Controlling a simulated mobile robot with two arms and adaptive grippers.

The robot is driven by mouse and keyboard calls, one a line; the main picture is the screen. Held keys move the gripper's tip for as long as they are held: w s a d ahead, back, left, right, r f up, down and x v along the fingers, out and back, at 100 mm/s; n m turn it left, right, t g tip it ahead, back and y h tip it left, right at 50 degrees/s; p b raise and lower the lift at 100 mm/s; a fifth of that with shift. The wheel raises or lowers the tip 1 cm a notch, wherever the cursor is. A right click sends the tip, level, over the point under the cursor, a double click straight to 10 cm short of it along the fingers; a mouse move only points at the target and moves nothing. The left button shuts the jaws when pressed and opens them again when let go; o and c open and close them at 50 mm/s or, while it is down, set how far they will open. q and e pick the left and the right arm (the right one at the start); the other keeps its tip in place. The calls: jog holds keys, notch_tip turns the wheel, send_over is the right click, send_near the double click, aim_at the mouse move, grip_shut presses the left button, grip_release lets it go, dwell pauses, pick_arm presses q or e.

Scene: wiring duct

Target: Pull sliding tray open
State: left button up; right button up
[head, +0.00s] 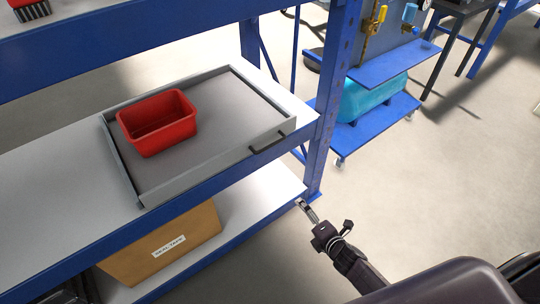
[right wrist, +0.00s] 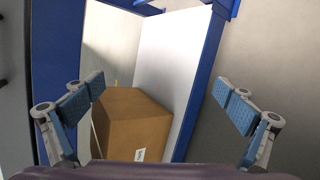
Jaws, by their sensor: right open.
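The sliding tray (head: 229,153) is a shallow grey tray on the white upper shelf of a blue-framed rack. It has a low rim and a dark bar handle (head: 267,142) on its front wall near the right end. A red open bin (head: 157,123) stands in the tray. My right gripper (head: 308,209) is in front of the rack, below and to the right of the handle, apart from it. In the right wrist view the right gripper (right wrist: 161,90) has its two fingers wide apart with nothing between them. I cannot make out my left gripper.
A cardboard box (head: 165,245) with a label stands on the lower shelf; it also shows in the right wrist view (right wrist: 130,125). A blue rack post (head: 328,100) rises right of the tray. A blue cart (head: 385,115) stands behind it.

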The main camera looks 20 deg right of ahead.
jog(key=w+a+r+n+t+y+b, duration=0.2)
jog(key=w+r+n+t+b, duration=0.1)
jog(key=w+r+n, duration=0.6)
jog(key=n+t+y+b, duration=0.2)
jog(key=n+y+b, duration=0.1)
jog(key=n, duration=0.5)
send_near(272, 146)
jog(key=w, duration=0.3)
pick_arm(q)
jog(key=w+r, duration=0.2)
jog(key=w, duration=0.3)
jog(key=shift+w+d+r+t, duration=0.15)
jog(key=shift+w+d+t, duration=0.15)
jog(key=shift+w+d, duration=0.15)
pick_arm(e)
jog(key=shift+n, duration=0.3)
jog(key=shift+a+x, duration=0.2)
jog(key=shift+x, duration=1.75)
jog(key=shift+a+x, duration=0.2)
jog(key=shift+x, duration=1.7)
jog(key=shift+s, duration=0.1)
jog(key=shift+c, duration=0.3)
jog(key=c, duration=1.2)
jog(key=shift+s+f, duration=0.1)
jog(key=shift+s, duration=0.05)
jog(key=shift+c, duration=0.3)
